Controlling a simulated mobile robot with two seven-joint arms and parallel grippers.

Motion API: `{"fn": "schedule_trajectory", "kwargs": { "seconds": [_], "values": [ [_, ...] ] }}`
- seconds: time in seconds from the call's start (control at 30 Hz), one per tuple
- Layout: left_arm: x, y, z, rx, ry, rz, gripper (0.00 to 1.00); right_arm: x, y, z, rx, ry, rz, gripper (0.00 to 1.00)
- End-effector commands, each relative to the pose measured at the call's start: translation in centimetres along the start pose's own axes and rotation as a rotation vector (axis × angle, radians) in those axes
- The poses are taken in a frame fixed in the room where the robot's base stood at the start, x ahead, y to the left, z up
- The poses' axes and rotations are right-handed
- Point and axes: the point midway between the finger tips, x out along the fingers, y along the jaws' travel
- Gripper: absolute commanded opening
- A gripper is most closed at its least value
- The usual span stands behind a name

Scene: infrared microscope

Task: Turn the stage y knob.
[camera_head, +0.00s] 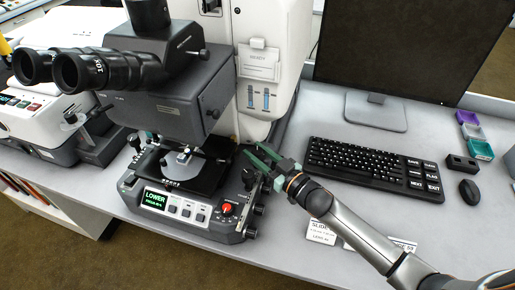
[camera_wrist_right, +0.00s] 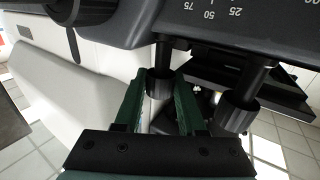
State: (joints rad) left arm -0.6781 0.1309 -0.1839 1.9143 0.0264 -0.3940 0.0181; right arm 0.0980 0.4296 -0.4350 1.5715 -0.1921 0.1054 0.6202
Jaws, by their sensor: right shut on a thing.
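The microscope (camera_head: 165,105) stands on the bench, with its dark stage (camera_head: 182,172) under the head. My right gripper (camera_head: 258,157) has green fingers and reaches in from the right to the stage's right side. In the right wrist view its fingertips (camera_wrist_right: 160,88) are shut on a black ribbed knob on a shaft, apparently the stage y knob (camera_wrist_right: 160,80). I see no label on it. A second, similar knob (camera_wrist_right: 238,108) hangs to its right, apart from the fingers. In the head view the fingers largely hide the held knob. My left gripper is out of view.
The control panel (camera_head: 170,205) has a screen reading LOWER and a red knob (camera_head: 227,208). A keyboard (camera_head: 365,165), monitor (camera_head: 400,50) and mouse (camera_head: 469,191) are on the right. Labelled cards (camera_head: 321,232) lie under my right arm. A scale-marked dark body (camera_wrist_right: 230,20) is close to the gripper.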

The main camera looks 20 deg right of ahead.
Motion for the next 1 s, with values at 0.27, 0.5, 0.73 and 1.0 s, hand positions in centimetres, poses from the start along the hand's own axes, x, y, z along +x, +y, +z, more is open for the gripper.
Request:
{"fn": "schedule_trajectory", "kwargs": {
  "seconds": [0.27, 0.5, 0.73, 1.0],
  "values": [
    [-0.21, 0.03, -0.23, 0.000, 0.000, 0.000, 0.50, 0.07, 0.05, -0.06, -0.005, 0.002, -0.193, 0.00],
    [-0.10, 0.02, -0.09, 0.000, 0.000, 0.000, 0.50, -0.02, -0.03, -0.07, 0.000, 0.002, -0.261, 0.00],
    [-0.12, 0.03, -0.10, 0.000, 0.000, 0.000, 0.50, -0.02, -0.03, -0.08, 0.002, 0.002, -0.261, 0.00],
    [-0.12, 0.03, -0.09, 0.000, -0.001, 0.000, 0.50, -0.02, 0.00, -0.06, 0.002, 0.001, -0.260, 0.52]
  ]
}}
